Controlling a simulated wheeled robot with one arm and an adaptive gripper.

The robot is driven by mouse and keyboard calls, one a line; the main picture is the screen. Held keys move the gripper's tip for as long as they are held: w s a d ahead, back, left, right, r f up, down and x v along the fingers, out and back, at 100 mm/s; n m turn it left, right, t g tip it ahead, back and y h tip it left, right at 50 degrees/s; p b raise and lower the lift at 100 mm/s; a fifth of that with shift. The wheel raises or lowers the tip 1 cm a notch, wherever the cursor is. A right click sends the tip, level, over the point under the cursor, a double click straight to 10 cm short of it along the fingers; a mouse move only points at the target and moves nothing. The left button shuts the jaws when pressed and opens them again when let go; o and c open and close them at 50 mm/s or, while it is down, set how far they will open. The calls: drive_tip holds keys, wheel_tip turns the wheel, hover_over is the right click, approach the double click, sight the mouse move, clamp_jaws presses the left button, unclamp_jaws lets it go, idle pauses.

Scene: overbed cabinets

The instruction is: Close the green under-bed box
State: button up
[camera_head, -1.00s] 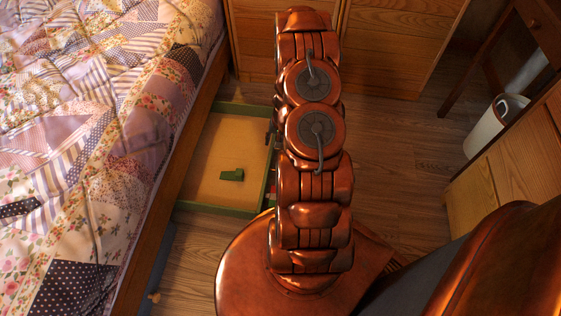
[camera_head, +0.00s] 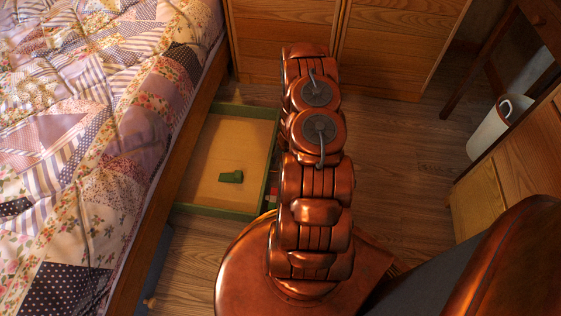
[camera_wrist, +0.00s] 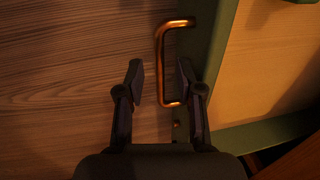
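The green under-bed box (camera_head: 240,213) is pulled out from under the left bed, with a tan floor showing. Its green front wall (camera_wrist: 212,60) carries a copper bar handle (camera_wrist: 160,50) in the wrist view. My gripper (camera_wrist: 161,78) is open, with one dark finger on each side of the handle's bar as seen from the wrist. I cannot tell whether the fingers touch the handle. In the head view my arm hides the gripper and the handle.
A small green piece (camera_head: 231,177) lies in the box. The patchwork bed (camera_head: 90,130) is at left, with a blue-grey front (camera_head: 155,265) beneath it. Wooden cabinets (camera_head: 400,45) stand behind. A white bin (camera_head: 492,128) is at right. Wood floor (camera_head: 405,165) is clear right of my arm.

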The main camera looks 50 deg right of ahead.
drive_tip(key=shift+f, duration=0.3)
drive_tip(key=shift+w, duration=0.1)
drive_tip(key=shift+c, duration=0.2)
clamp_jaws()
